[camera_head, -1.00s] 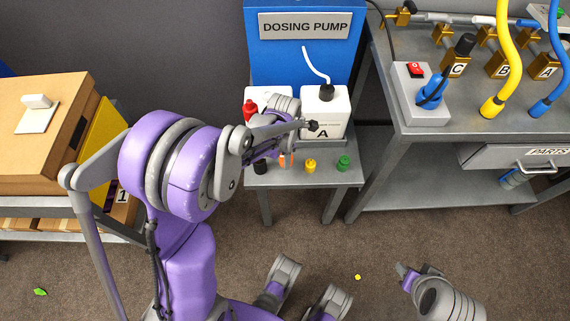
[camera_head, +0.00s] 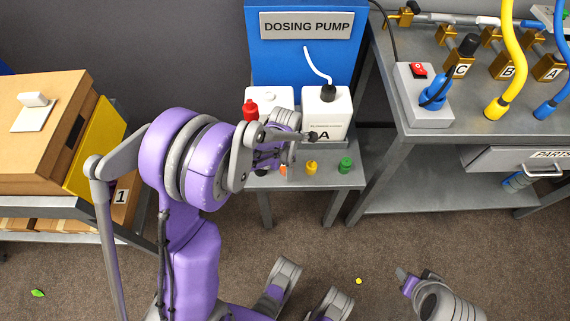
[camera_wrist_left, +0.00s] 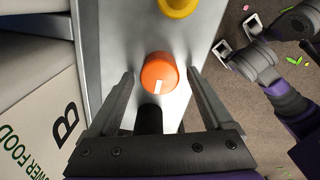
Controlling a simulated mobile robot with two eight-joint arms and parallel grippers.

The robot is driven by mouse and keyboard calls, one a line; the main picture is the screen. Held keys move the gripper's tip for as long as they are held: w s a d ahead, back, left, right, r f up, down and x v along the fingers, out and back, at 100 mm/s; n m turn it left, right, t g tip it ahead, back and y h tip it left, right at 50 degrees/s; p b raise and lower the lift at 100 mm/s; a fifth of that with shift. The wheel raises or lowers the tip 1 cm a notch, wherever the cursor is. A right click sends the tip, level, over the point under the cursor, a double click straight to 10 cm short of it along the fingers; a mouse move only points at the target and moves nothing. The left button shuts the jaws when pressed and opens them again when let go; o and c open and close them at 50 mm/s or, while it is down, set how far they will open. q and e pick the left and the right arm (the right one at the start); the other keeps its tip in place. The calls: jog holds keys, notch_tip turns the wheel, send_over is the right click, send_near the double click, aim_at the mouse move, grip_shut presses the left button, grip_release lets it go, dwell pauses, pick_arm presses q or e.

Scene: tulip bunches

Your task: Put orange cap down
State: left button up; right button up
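The orange cap (camera_wrist_left: 160,72) stands on the grey metal table, with a white mark on it, in the left wrist view. My left gripper (camera_wrist_left: 162,74) is open around it, with a gap visible between the cap and each finger. The yellow cap (camera_head: 311,167) and green cap (camera_head: 345,164) stand to the right. My right gripper (camera_head: 411,279) is low at the right, away from the table; its opening is unclear.
White bottle A (camera_head: 326,112) stands behind the caps. Another white bottle (camera_wrist_left: 40,115), marked B, is left in the wrist view. A red cap (camera_head: 250,110) tops the left bottle. The blue dosing pump (camera_head: 306,62) is at the back. A workbench (camera_head: 430,120) is at the right.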

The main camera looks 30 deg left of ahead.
pick_arm(q)
jog(key=shift+r, duration=0.1)
jog(key=shift+r, duration=0.3)
notch_tip(320, 180, up, 11)
jog(key=p, duration=0.3)
jog(key=s+d+r+m+t, duration=0.2)
jog(key=s+m, duration=0.6)
jog(key=m, duration=0.5)
jog(key=s+d+r+m+t, duration=0.2)
jog(key=s+d+m, duration=0.3)
jog(key=s+m, duration=0.4)
jog(key=r+m, duration=0.1)
jog(key=m, duration=0.4)
jog(key=shift+r+m+t, duration=0.15)
jog(key=shift+m+t, duration=0.15)
jog(key=shift+t, duration=0.1)
